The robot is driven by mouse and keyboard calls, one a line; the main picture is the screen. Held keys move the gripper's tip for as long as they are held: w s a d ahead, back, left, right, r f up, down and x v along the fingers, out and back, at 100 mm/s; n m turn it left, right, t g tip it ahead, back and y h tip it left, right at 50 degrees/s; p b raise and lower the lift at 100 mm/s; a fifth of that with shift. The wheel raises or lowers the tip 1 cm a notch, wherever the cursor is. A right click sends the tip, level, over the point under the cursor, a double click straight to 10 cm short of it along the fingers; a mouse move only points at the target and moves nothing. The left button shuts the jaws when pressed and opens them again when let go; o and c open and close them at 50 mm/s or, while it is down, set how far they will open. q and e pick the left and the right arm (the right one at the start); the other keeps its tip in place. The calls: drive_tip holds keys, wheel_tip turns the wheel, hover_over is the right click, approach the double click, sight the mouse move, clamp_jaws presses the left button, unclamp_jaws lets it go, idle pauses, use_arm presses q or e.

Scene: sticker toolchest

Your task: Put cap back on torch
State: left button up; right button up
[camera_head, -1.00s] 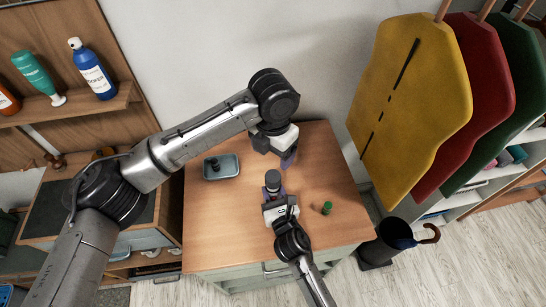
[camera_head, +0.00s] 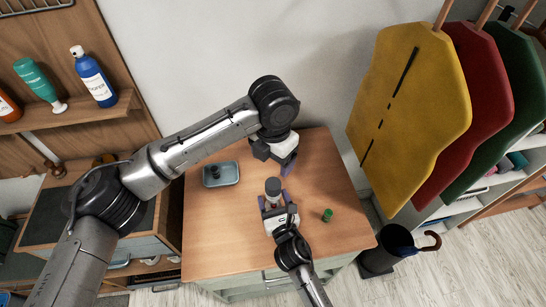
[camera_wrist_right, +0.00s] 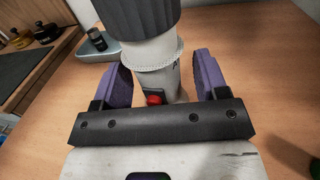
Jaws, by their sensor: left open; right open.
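The torch (camera_head: 273,186) stands upright on the wooden top, with a pale grey body and a dark ribbed upper part. In the right wrist view, the torch (camera_wrist_right: 158,56) shows a red button on its body. My right gripper (camera_head: 274,198) is open, with its purple fingers on either side of the torch body and visible gaps between. My left gripper (camera_head: 276,164) is open and empty behind the torch, clear of it. A small dark piece (camera_head: 215,171) lies in the blue-grey tray (camera_head: 234,178); I cannot tell whether it is the cap.
A small green cylinder (camera_head: 327,214) is on the top, right of the torch. Free wooden surface (camera_head: 225,230) lies left of my right gripper. A dark bin with an umbrella (camera_head: 394,246) stands off the right edge. Yellow, red and green boards (camera_head: 408,90) hang at the right.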

use_arm(q)
drive_tip(key=shift+f+b, duration=0.45)
use_arm(e)
drive_tip(key=v, duration=1.3)
drive_tip(key=shift+s+d, duration=0.1)
drive_tip(key=shift+s, duration=0.2)
